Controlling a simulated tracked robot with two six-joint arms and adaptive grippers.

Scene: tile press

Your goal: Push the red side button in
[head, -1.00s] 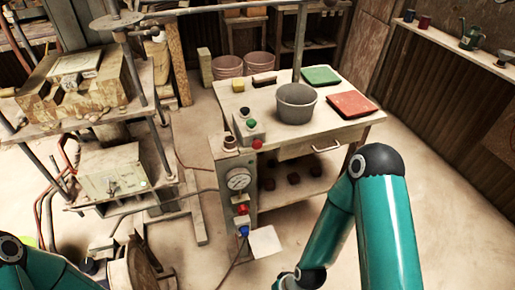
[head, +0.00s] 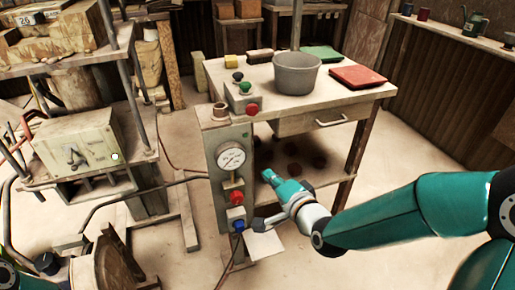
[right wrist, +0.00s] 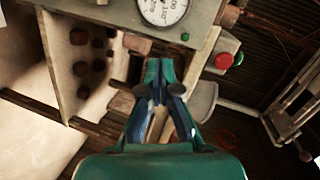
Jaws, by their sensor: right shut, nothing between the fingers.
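A red button (head: 253,109) is on the side of a small control box (head: 243,94) with green and black buttons on top, on the table's left front. A red button (right wrist: 222,60) with a green one beside it shows in the right wrist view. My right gripper (head: 267,175) is below and slightly right of the box, beside the gauge panel, apart from the red button. Its fingers (right wrist: 160,66) are together and empty in the right wrist view. My left gripper is out of view.
The panel (head: 232,140) carries a gauge (head: 231,156), a red knob (head: 236,197) and a blue knob (head: 239,225). The press (head: 85,150) stands left. Floor between them is partly clear.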

